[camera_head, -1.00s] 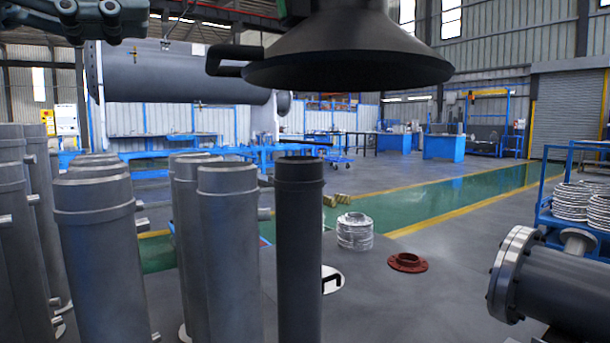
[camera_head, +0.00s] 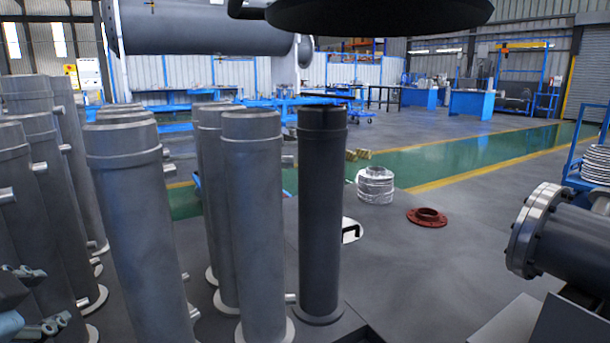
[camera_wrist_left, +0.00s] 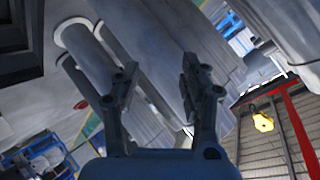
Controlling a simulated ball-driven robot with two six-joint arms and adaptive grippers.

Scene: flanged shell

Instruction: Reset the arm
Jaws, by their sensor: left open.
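My left gripper (camera_head: 38,318) shows only in part at the lower left edge of the head view, in front of the grey pipes. In the left wrist view its two fingers (camera_wrist_left: 157,78) stand apart with a clear gap between them, and nothing is held. Grey cylinders (camera_wrist_left: 88,52) lie in the background beyond the fingers. My right gripper is not in the frames.
Several upright grey pipes (camera_head: 255,215) crowd the left; a darker pipe (camera_head: 320,215) stands centre. A black cone-shaped body (camera_head: 380,12) hangs overhead. A flanged grey cylinder (camera_head: 580,240) is at right. A red flange (camera_head: 428,217) and a wrapped roll (camera_head: 375,185) lie on open floor.

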